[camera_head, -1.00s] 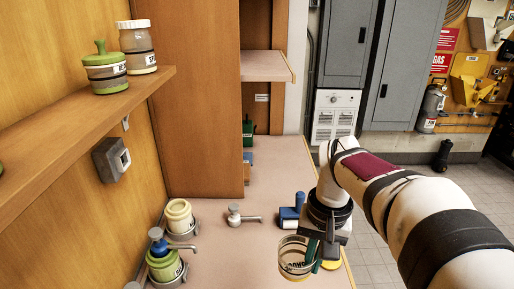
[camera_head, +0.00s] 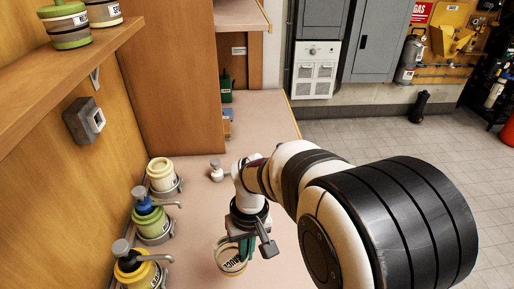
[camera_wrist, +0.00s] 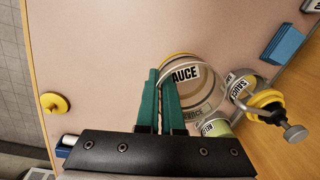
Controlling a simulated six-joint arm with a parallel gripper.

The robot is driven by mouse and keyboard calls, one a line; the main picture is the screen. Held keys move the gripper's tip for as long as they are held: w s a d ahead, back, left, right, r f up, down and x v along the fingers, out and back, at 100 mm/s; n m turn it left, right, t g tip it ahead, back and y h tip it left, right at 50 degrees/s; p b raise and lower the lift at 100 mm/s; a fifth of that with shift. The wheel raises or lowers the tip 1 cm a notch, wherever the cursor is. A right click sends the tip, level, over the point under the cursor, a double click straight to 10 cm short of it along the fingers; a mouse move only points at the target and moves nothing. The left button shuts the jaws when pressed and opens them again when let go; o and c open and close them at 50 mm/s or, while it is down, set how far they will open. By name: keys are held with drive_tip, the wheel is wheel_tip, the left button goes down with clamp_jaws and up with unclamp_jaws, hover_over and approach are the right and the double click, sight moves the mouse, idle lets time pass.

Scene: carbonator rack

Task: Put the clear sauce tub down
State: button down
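The clear sauce tub (camera_head: 231,262) is a see-through round tub with a pale rim and a white label. It hangs at my gripper (camera_head: 244,246) over the counter's front part in the head view. In the wrist view my gripper's teal fingers (camera_wrist: 163,98) are close together on the wall of the tub (camera_wrist: 203,84), covering part of its label. The tub's opening faces the wrist camera. I cannot tell whether its base touches the counter.
A cream tub (camera_head: 161,173), a green pump jar (camera_head: 152,224) and a yellow pump jar (camera_head: 134,268) stand in ring holders along the left wall.

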drive_tip(key=shift+n, duration=0.9)
drive_tip(key=s+a+f, duration=0.1)
drive_tip(key=s+f, duration=0.2)
drive_tip(key=s+a+f, duration=0.2)
drive_tip(key=s+f, duration=0.1)
drive_tip(key=f, duration=0.1)
drive_tip(key=s+a+f, duration=0.1)
drive_tip(key=s+f, duration=0.2)
drive_tip(key=shift+a+f, duration=0.3)
drive_tip(key=shift+f, duration=0.1)
hover_over(196, 277)
drive_tip(key=shift+w+d, duration=0.1)
drive_tip(key=shift+f, duration=1.45)
idle(0.3)
drive_tip(key=c, duration=1)
unclamp_jaws()
drive_tip(key=r, duration=1)
drive_tip(key=d+r, duration=0.1)
drive_tip(key=r, duration=0.4)
drive_tip(key=shift+w+r, duration=0.2)
drive_tip(key=shift+r, duration=0.2)
